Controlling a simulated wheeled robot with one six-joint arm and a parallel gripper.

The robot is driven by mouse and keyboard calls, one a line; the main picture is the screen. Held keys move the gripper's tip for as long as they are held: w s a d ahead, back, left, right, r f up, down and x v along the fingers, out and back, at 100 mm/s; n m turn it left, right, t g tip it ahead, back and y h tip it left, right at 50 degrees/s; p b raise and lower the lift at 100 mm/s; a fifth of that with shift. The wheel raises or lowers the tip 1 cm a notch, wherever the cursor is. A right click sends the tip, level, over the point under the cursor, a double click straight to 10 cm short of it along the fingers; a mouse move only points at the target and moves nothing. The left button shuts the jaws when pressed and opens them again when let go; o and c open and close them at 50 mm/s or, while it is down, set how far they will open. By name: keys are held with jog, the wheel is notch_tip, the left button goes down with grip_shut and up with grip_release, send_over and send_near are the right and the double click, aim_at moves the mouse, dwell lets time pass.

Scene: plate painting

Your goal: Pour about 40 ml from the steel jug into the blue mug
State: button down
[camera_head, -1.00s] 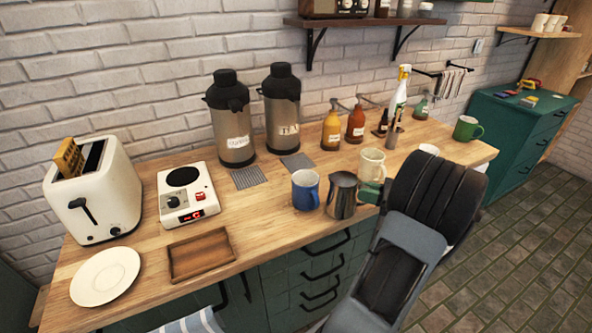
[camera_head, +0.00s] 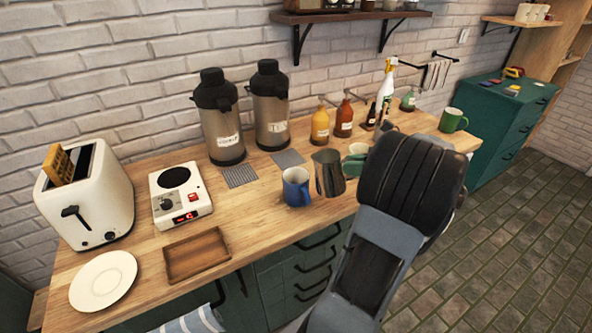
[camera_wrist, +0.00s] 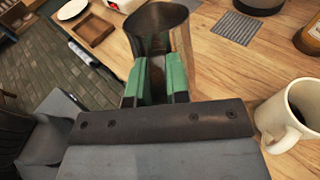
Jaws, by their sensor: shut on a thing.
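The steel jug (camera_head: 328,173) is beside the blue mug (camera_head: 296,187), just to its right, and seems raised a little above the counter. My gripper (camera_head: 354,164) is shut on the jug from the right; its green fingers show in the wrist view (camera_wrist: 158,78). The blue mug stands upright on the wooden counter. It is not visible in the wrist view, where the jug and fingers block the middle. I cannot see any liquid in the jug or the mug.
A cream mug (camera_wrist: 288,118) stands close to my gripper's right side in the wrist view. Two dispensers (camera_head: 220,120), sauce bottles (camera_head: 320,125), a scale-like white device (camera_head: 180,195) and a wooden tray (camera_head: 198,255) share the counter. A green mug (camera_head: 452,120) is at the far right.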

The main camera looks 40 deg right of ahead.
aim_at(346, 159)
jog(key=r, duration=0.1)
jog(key=w+r+g, duration=0.1)
jog(key=a+r+h+p, duration=0.1)
jog(key=shift+w+r+g, duration=0.2)
jog(key=shift+w+g, duration=0.05)
jog(key=shift+g, duration=0.05)
jog(key=w+a+r+g+h, duration=0.2)
jog(key=w+a+g+h, duration=0.2)
jog(key=w+g+h, duration=0.1)
jog(key=shift+w+g, duration=0.15)
jog(key=shift+g, duration=0.65)
jog(key=shift+w+a+r+g+h+p, duration=0.4)
jog(key=shift+w+r+g+h+p, duration=0.15)
jog(key=shift+g, duration=0.25)
jog(key=shift+s+d, duration=0.25)
jog(key=shift+s, duration=0.15)
jog(key=shift+s+d, duration=0.55)
jog(key=shift+s, duration=0.1)
jog(key=shift+f+g+h+p, duration=0.15)
jog(key=shift+g+h+p, duration=0.1)
jog(key=shift+g+p, duration=0.2)
dwell(0.8)
